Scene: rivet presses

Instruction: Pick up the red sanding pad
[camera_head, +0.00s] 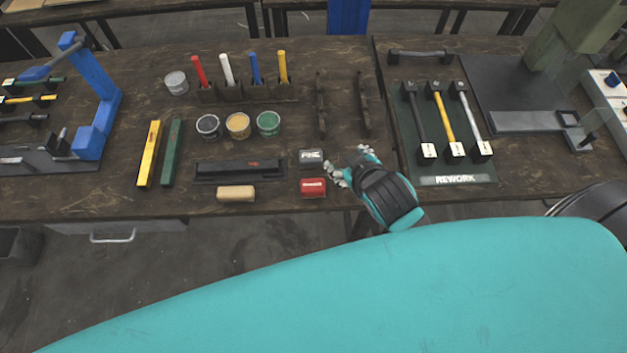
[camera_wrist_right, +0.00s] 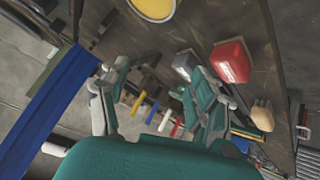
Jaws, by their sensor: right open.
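The red sanding pad (camera_head: 313,188) lies near the front edge of the workbench, just in front of a grey pad marked FINE (camera_head: 311,157). My right gripper (camera_head: 348,166) is just to the right of both pads, with its fingers apart and nothing between them. In the right wrist view the red pad (camera_wrist_right: 232,62) shows beyond the right-hand finger, outside the gap of my right gripper (camera_wrist_right: 155,100). The grey pad (camera_wrist_right: 186,66) is partly behind that finger. My left gripper is in neither view.
A tan block (camera_head: 236,193) and a dark tray (camera_head: 240,170) lie to the left. Three open cans (camera_head: 238,126) and a rack of coloured handles (camera_head: 245,90) stand behind. A REWORK board (camera_head: 455,180) with handles lies to the right. Dark upright pieces (camera_head: 363,105) stand behind the gripper.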

